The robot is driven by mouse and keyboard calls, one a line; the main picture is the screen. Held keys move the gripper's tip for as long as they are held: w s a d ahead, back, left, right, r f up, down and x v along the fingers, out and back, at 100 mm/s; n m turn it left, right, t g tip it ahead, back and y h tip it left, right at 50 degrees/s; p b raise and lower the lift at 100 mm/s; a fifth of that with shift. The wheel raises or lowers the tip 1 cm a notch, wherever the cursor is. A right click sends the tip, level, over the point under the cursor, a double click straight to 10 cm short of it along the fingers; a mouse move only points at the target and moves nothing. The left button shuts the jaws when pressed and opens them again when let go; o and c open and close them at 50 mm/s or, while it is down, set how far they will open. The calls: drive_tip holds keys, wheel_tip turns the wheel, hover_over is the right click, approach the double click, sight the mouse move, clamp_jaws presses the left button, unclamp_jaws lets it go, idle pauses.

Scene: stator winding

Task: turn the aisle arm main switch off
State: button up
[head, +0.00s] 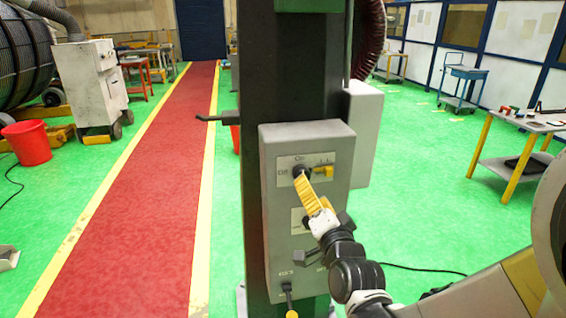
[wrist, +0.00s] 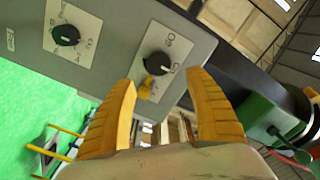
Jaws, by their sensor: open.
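The main switch is a black rotary knob (head: 300,170) on a plate marked On and Off, high on the front of a grey control box (head: 338,150). In the wrist view the knob (wrist: 157,64) lies just beyond and between my fingertips, with a pale mark on its right side; I cannot tell which setting it points to. My gripper (head: 302,182), with yellow ribbed fingers, reaches up to the knob from below. In the wrist view my gripper (wrist: 161,82) is open, its fingers apart with nothing visibly clamped.
A second black knob (wrist: 65,35) is on another plate of the same box. The box is fixed to a dark green column (head: 285,70). A side handle (head: 215,118) sticks out left. A workbench (head: 520,120) stands right; the red aisle (head: 150,190) is clear.

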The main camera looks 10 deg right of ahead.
drive_tip(key=w+b, duration=0.1)
drive_tip(key=w, duration=0.8)
drive_tip(key=c, duration=1.2)
